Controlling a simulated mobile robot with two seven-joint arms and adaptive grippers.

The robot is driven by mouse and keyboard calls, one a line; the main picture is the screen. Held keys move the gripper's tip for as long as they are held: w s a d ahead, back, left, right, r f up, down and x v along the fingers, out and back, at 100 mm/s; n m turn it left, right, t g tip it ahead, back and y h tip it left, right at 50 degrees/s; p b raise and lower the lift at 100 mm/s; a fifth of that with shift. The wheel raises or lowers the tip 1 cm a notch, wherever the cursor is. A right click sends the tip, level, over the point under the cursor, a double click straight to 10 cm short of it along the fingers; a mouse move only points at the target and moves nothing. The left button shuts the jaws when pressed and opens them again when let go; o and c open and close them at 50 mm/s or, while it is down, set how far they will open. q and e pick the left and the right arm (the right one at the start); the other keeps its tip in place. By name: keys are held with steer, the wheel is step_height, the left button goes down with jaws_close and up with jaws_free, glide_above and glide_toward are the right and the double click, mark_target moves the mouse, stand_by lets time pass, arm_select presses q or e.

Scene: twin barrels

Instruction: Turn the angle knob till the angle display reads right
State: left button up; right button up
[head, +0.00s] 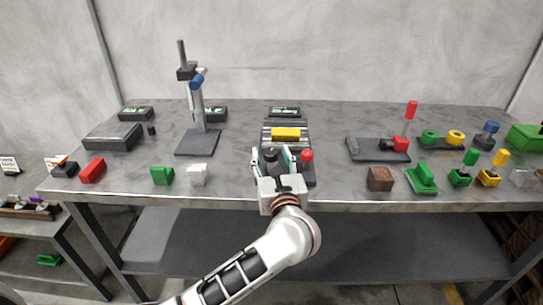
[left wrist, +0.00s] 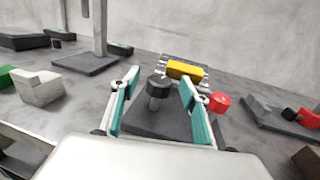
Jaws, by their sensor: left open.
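A black knob (head: 270,155) stands upright on a dark base near the table's front edge; in the left wrist view the same black knob (left wrist: 157,86) sits between my fingers. My left gripper (head: 273,151) is open around it, one teal-padded finger on each side, with gaps visible in the left wrist view (left wrist: 159,78). Which knob is the angle knob is not marked. A lit display (head: 285,112) stands behind this station, and another display (head: 213,113) stands behind the blue-jointed stand (head: 198,100). Their digits are too small to read. My right gripper is not in view.
A red knob (head: 307,155) stands close right of my gripper. A yellow block (head: 285,133) lies behind on rollers. Left are a white block (head: 198,175) and a green block (head: 162,175). A red-topped lever (head: 411,108) stands right.

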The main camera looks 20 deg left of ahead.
arm_select(q)
steer(key=v, duration=1.2)
